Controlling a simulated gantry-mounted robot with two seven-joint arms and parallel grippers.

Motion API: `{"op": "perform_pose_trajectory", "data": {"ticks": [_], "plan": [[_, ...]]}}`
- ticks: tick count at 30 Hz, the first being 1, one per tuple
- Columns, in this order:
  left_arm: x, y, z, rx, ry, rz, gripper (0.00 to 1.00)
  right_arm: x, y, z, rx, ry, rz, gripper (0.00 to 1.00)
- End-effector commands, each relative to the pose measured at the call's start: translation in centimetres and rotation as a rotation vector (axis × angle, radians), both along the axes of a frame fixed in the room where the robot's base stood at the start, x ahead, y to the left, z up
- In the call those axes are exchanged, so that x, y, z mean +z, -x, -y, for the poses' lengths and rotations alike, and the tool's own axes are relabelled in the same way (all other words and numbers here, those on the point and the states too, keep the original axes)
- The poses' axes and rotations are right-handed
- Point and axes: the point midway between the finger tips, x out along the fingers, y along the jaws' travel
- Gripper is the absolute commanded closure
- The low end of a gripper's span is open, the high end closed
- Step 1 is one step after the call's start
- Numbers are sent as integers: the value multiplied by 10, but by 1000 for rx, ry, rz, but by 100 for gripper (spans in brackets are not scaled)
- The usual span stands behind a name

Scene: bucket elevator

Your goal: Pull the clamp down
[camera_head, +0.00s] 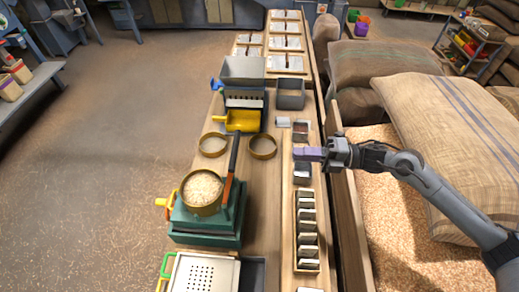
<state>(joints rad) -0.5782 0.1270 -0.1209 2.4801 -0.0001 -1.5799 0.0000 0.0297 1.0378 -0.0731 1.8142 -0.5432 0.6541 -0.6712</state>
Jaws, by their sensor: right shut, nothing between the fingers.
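A green machine (207,226) stands on the workbench at the lower middle. A round sieve (203,209) full of pale grain sits on top of it. A lever with a black grip (235,153) and an orange lower part (228,187) stands upright, slightly tilted, against the sieve's right side. A yellow handle (164,203) sticks out at the machine's left. I cannot tell which of these is the clamp. My right gripper (301,154) reaches in from the right, shut and empty, over the bench's right edge strip, apart from the lever. My left gripper is not in view.
Two empty sieve rings (263,146) and a grey hopper machine with a yellow tray (243,120) stand behind. A wooden rack of small metal buckets (297,231) lies below my right gripper. A grain bin (385,230) and sacks (450,140) are at right.

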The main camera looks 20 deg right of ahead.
Motion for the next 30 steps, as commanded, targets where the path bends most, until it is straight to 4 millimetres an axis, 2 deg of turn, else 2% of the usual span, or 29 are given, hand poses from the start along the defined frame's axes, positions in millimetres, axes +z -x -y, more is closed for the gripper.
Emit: {"op": "perform_pose_trajectory", "data": {"ticks": [8, 21, 30], "plan": [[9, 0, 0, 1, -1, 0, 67, 4, -11, -20, 1, -3, 2, 100], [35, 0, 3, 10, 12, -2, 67, 6, -49, -90, 1, -3, 2, 100], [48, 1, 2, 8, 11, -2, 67, 4, -65, -118, 0, -3, -1, 100]]}}
